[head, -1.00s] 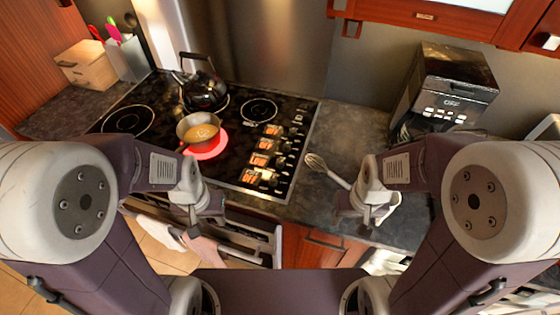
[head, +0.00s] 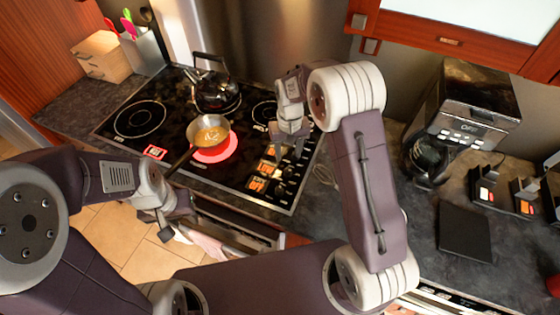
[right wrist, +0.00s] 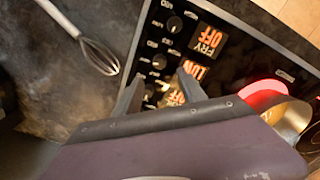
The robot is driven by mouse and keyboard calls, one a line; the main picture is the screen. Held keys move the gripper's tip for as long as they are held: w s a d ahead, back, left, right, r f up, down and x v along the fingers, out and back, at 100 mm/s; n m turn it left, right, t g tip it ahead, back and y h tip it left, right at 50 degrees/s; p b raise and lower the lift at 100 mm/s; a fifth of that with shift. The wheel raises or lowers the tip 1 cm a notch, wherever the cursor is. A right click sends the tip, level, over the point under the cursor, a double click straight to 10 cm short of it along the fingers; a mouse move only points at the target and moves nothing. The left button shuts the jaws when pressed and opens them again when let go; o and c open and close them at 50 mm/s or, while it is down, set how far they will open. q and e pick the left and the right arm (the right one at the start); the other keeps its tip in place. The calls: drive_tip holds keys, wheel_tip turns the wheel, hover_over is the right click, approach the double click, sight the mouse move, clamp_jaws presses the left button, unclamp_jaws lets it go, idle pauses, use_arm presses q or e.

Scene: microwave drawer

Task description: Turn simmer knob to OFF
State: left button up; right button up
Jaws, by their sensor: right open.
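The stove's control strip holds a column of dark knobs (right wrist: 160,61) with lit displays (right wrist: 208,40) beside them. One display reads "FRY OFF" and another (right wrist: 197,68) reads "LOW". I cannot tell by its label which knob is the simmer knob. My right gripper (head: 290,157) is over the control strip; in the right wrist view its open, empty fingers (right wrist: 160,88) straddle part of the strip near the "LOW" display, hiding some of it. My left gripper (head: 168,222) is low in front of the stove, away from the knobs, and its jaw opening is unclear.
A pan (head: 210,133) of orange food sits on a glowing red burner, its handle toward the front left. A black kettle (head: 216,92) stands behind it. A whisk (right wrist: 98,52) lies on the counter beside the strip. A coffee maker (head: 465,110) stands at right.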

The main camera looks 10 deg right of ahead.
sight(288, 170)
wheel_tip(288, 170, down, 8)
drive_tip(key=shift+f+p, duration=0.1)
drive_tip(key=shift+p, duration=0.95)
drive_tip(key=shift+s+f, duration=0.15)
drive_tip(key=shift+f, duration=0.2)
use_arm(q)
wheel_tip(288, 170, up, 2)
drive_tip(key=shift+r, duration=0.1)
use_arm(e)
drive_tip(key=shift+f, duration=0.1)
clamp_jaws()
